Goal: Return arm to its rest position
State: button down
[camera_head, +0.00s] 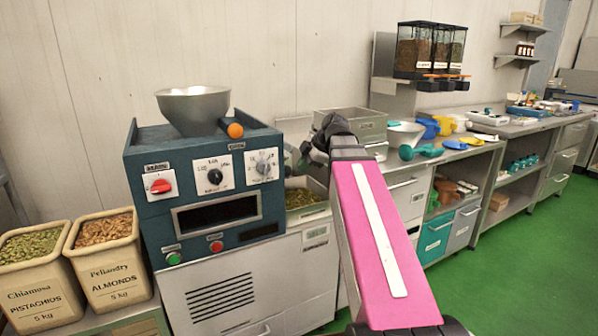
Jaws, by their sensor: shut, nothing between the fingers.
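My arm reaches up from the bottom of the head view, with its pink link in front of the steel counter. Its dark elbow is bent near the middle of the picture, in front of a steel container. My gripper (300,160) is small and partly hidden beyond the arm, just right of the blue machine (205,185) and above a bin of green bits (300,198). It looks shut and empty. I cannot tell whether it touches the machine.
A steel bowl (193,108) tops the machine, beside an orange knob (235,130). Bins of pistachios (38,290) and almonds (110,268) stand left. Dispensers (430,50) hang above the right counter, which holds scoops (420,152). Green floor (520,255) is clear at right.

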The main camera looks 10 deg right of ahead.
jog(key=v, duration=0.6)
jog(key=s+f+m+g+h, duration=0.1)
jog(key=f+m, duration=0.5)
jog(key=f, duration=0.8)
jog(key=s+a+f+m+g+h, duration=0.1)
jog(key=s+f+m+h, duration=0.2)
jog(key=f, duration=1.1)
jog(key=s+f+m+g+h, duration=0.2)
jog(key=s+f+m, duration=0.3)
jog(key=f+m, duration=0.6)
notch_tip(320, 180, down, 4)
jog(key=shift+a+r, duration=0.1)
jog(key=shift+a, duration=0.3)
jog(key=shift+s, duration=0.1)
